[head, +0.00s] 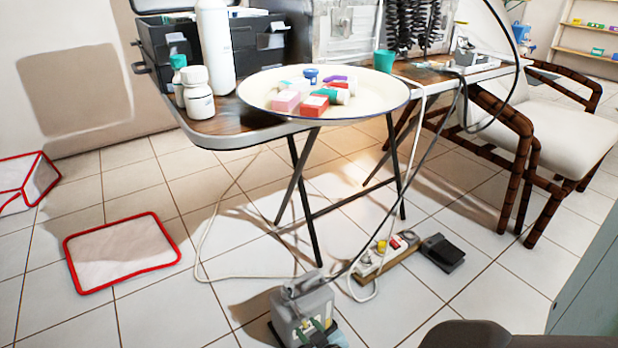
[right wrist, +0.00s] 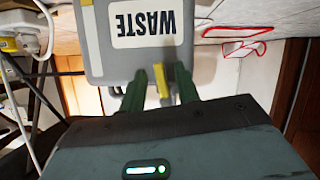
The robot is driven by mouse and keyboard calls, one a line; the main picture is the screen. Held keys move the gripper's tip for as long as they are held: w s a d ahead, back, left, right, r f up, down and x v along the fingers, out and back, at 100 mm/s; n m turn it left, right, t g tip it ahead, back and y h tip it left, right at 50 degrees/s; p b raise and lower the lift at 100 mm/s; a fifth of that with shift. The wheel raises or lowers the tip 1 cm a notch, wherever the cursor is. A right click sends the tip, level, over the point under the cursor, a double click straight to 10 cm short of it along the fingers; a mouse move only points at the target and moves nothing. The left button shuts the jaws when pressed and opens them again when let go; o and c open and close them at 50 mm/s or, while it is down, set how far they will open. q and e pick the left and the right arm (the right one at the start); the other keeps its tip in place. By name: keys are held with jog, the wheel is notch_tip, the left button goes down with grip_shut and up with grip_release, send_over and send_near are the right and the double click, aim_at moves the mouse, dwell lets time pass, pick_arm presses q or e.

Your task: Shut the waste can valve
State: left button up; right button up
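The grey waste can (head: 300,305) stands on the tiled floor at the bottom middle of the head view. In the right wrist view the can (right wrist: 92,40) shows close up, with its white WASTE label (right wrist: 143,22) upside down. A yellow lever (right wrist: 162,88), which looks like the valve handle, sticks out below the label. My right gripper (right wrist: 160,80) has its two dark green fingers apart, one on each side of the lever, with narrow gaps beside it. Which way the valve is turned cannot be told. My left gripper is not in view.
A folding table (head: 235,130) with a round tray (head: 262,104) stands behind the can. A power strip (head: 385,265) and a black pedal (head: 442,252) lie right of the can, with cables around. A red-edged mat (head: 120,250) lies left.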

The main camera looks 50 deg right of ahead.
grip_shut()
